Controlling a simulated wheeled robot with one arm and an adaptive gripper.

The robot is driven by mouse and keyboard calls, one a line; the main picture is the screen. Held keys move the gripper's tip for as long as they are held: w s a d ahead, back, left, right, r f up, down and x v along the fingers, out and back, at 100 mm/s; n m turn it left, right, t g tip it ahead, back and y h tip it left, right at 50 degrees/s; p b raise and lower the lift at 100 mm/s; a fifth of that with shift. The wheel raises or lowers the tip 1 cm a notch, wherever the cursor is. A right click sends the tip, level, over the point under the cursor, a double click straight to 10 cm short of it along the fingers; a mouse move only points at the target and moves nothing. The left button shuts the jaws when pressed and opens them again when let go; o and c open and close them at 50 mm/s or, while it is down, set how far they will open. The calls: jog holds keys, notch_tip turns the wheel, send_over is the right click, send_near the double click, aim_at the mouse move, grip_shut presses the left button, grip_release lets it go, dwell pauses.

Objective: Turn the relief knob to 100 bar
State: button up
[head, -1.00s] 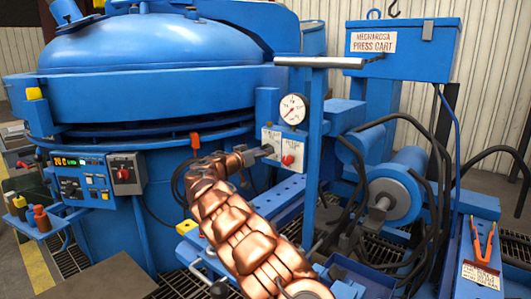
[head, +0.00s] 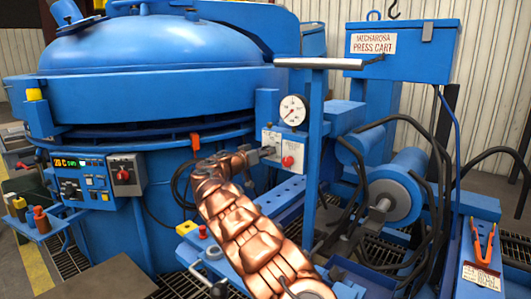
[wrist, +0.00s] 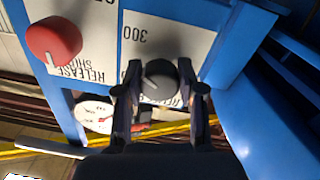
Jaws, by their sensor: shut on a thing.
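The relief knob (wrist: 160,82) is a dark round knob on a white plate (wrist: 185,40) marked "300"; its other markings are mostly hidden. My gripper (wrist: 158,92) is shut on it, with one finger on each side. In the head view my gripper (head: 266,152) reaches the white valve panel (head: 292,142) from the left and hides the knob. The pointer's setting cannot be read. The pressure gauge (head: 292,110) has a white dial above the panel; its needle points to the lower left.
A red release knob (wrist: 54,40) sits beside the gripped knob; it also shows in the head view (head: 287,161). A blue post (head: 314,160) with a grey handle stands just right of the panel. Black hoses (head: 427,180) hang farther right. The blue furnace (head: 150,60) stands behind.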

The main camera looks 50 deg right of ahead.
jog(key=c, duration=0.4)
jog(key=shift+o, duration=0.2)
